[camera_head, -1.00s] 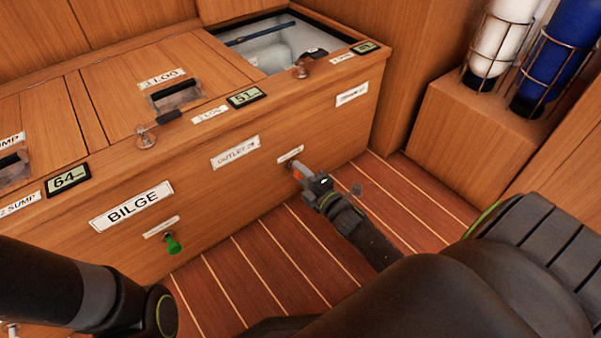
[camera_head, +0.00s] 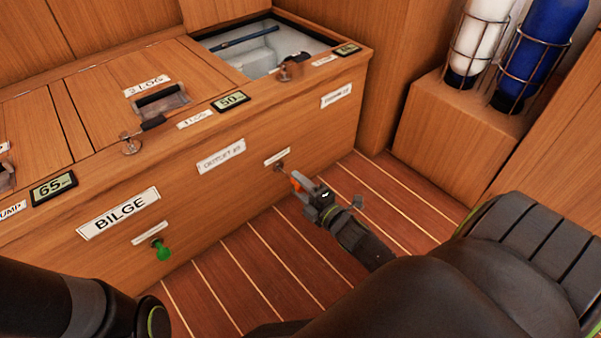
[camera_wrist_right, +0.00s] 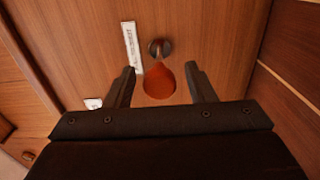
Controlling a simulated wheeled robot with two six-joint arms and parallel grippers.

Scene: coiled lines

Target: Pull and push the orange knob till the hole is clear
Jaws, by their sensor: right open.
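The orange knob (camera_wrist_right: 159,84) sits between the two fingers of my right gripper (camera_wrist_right: 160,86) in the right wrist view. The fingers are apart, with a gap on both sides of it. A round metal fitting (camera_wrist_right: 159,48) on the wooden panel is just beyond the knob. In the head view the orange knob (camera_head: 298,178) is partly hidden by my right gripper (camera_head: 301,186) and stands out from the panel, with the fitting (camera_head: 279,167) behind it. The hole cannot be made out. My left gripper is out of view.
The wooden locker front has a green knob (camera_head: 161,249) at lower left and a BILGE label (camera_head: 118,212). An open bin (camera_head: 262,50) is on top, beside digital displays such as one reading 50 (camera_head: 231,100). Caged bottles (camera_head: 530,55) stand at right. Striped floor below is clear.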

